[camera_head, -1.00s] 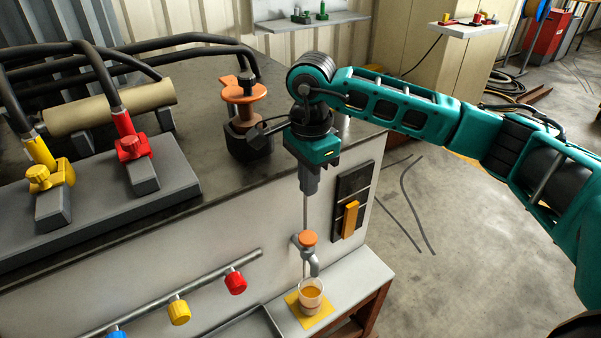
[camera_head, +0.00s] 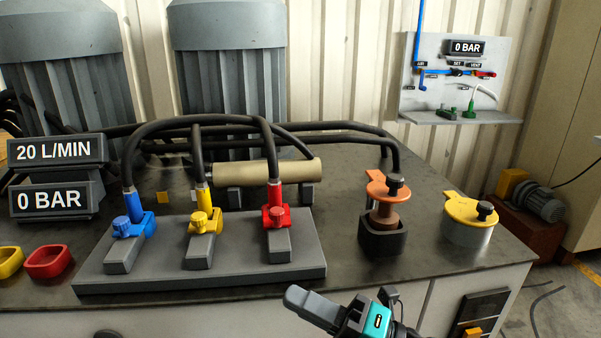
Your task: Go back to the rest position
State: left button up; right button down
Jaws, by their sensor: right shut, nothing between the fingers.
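My right gripper (camera_head: 292,296) shows at the bottom edge, right of the middle, in front of the bench. Its dark grey fingers point left and are shut with nothing between them. Only the teal wrist part behind the fingers shows; most of the arm is below the picture. It appears apart from everything on the bench. My left gripper is not in view.
The dark bench top (camera_head: 350,270) holds a grey block (camera_head: 300,265) with blue, yellow and red hose couplings. An orange-lidded pump (camera_head: 385,215) and a yellow-lidded pot (camera_head: 468,220) stand to the right. Red (camera_head: 48,262) and yellow (camera_head: 8,262) trays lie left.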

jog(key=w+d+f+m+t+h, duration=0.1)
jog(key=d+f+m+t+h, duration=1)
jog(key=m, duration=0.9)
jog(key=s+d+f+m+g+h, duration=0.3)
jog(key=s+f+m+g, duration=0.1)
jog(key=f, duration=0.3)
jog(key=s+d+f+m+g+h+p, duration=0.1)
jog(key=s+d+f+m+g+h, duration=0.2)
jog(key=s+f+m, duration=0.3)
jog(key=shift+s+f+m+g+h, duration=0.4)
jog(key=shift+f+m+g, duration=0.1)
jog(key=shift+m+g, duration=0.1)
jog(key=shift+s+d, duration=0.1)
jog(key=shift+d, duration=0.1)
